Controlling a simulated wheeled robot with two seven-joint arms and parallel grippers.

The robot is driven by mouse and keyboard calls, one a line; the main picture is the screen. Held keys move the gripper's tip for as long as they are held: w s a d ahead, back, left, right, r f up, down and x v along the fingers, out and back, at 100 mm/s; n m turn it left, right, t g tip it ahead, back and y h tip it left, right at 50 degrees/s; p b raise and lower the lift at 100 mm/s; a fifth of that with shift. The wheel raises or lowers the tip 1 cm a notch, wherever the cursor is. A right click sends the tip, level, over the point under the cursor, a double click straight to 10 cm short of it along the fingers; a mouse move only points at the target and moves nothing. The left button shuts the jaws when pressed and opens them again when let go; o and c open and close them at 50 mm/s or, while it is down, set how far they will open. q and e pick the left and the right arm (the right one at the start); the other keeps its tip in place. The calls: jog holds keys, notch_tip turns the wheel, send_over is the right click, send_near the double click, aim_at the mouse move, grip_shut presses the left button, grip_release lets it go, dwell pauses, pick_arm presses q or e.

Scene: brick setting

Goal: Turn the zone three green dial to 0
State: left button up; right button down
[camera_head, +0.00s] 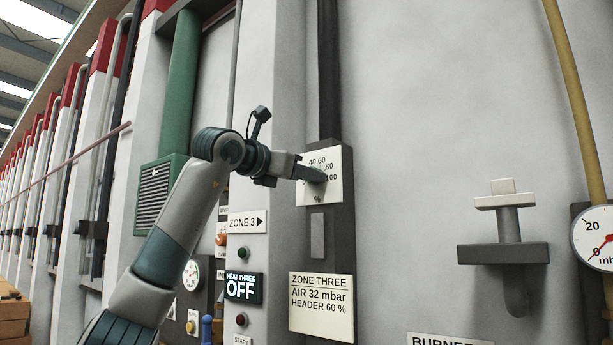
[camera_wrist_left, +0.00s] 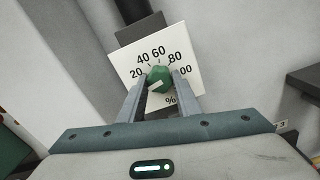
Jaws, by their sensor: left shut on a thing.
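The green dial (camera_wrist_left: 159,74) sits on a white scale plate (camera_wrist_left: 125,62) marked 20, 40, 60, 80 and 100 with a % sign. A pale mark shows on the dial's lower left face in the left wrist view; I cannot tell the exact value it points to. My left gripper (camera_wrist_left: 158,88) is shut on the dial, one finger on each side. In the head view, my left gripper (camera_head: 316,174) covers the dial and part of the scale plate (camera_head: 338,190). The 0 mark is hidden. My right gripper is not in view.
Below the plate, a sign (camera_head: 321,305) reads ZONE THREE, AIR 32 mbar, HEADER 60 %. A display (camera_head: 242,288) reads HEAT THREE OFF. A grey bracket (camera_head: 503,253) juts from the wall at right, near a pressure gauge (camera_head: 597,238). The wall between is clear.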

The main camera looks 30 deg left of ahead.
pick_arm(q)
jog(key=o, duration=1.1)
jog(key=shift+c, duration=0.2)
jog(key=shift+s, duration=0.1)
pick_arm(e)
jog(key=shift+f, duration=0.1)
pick_arm(q)
jog(key=s+a+b, duration=0.1)
jog(key=s+b, duration=0.3)
jog(key=s, duration=1.3)
jog(key=shift+a, duration=0.2)
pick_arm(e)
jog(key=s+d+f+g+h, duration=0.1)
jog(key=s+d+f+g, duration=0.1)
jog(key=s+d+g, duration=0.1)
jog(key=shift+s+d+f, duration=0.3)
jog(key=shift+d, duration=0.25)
